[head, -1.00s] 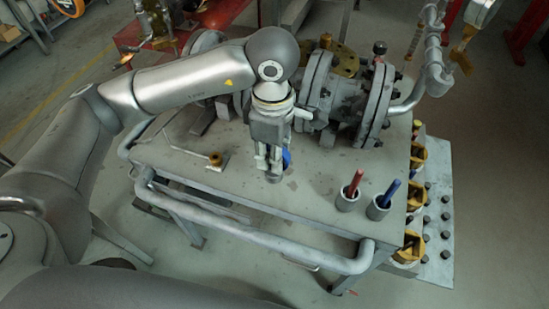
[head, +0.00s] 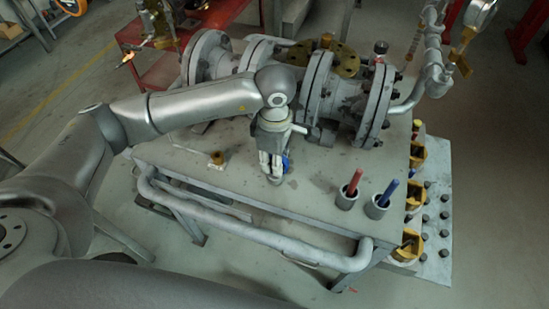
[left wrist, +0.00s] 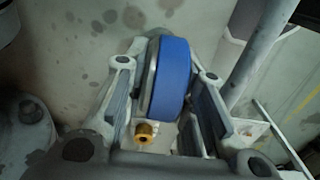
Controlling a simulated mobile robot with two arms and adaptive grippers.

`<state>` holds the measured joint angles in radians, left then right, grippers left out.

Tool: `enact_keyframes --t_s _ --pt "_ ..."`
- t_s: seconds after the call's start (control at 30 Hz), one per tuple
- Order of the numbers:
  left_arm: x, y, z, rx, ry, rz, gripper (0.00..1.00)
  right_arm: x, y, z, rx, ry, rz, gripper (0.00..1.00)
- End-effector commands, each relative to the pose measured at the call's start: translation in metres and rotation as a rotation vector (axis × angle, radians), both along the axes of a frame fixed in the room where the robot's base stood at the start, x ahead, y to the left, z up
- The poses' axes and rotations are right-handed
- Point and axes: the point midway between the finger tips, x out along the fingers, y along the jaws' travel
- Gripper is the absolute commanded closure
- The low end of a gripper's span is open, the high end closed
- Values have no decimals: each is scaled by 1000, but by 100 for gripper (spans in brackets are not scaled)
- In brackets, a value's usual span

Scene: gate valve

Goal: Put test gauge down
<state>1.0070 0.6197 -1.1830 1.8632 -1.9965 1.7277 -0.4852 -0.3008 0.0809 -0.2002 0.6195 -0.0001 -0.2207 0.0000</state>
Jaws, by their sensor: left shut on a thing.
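The test gauge is a round body with a blue rim (left wrist: 175,78) and a pale metal face edge. It stands on edge between the fingers in the left wrist view. My left gripper (left wrist: 160,66) is shut on it. In the head view the left gripper (head: 275,171) points down over the grey bench top (head: 320,188), and a bit of the blue gauge (head: 286,163) shows at its right side. The fingers hide most of the gauge there. I cannot tell whether it touches the bench. My right gripper is not in view.
A large flanged valve (head: 345,95) runs along the back of the bench. Cups with a red marker (head: 353,183) and a blue marker (head: 389,191) stand to the right. A brass fitting (head: 216,158) sits left of the gripper. A tube rail (head: 250,228) lines the front.

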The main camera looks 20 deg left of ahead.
Motion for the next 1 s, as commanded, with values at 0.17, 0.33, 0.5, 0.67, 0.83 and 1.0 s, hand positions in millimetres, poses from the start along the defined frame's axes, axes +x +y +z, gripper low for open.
enact_keyframes --t_s 0.17,0.33,0.5,0.67,0.83,1.0 --pt "0 0 -3 0 0 0 69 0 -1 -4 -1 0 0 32" --pt "0 0 -3 0 0 0 54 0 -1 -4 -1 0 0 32" --pt "0 0 -3 0 0 0 54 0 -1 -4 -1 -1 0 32" --pt "0 0 1 0 0 0 54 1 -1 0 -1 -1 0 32" --pt "1 -1 22 -2 -6 0 54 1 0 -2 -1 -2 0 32" --pt "1 0 61 0 -7 -1 54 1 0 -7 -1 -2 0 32"
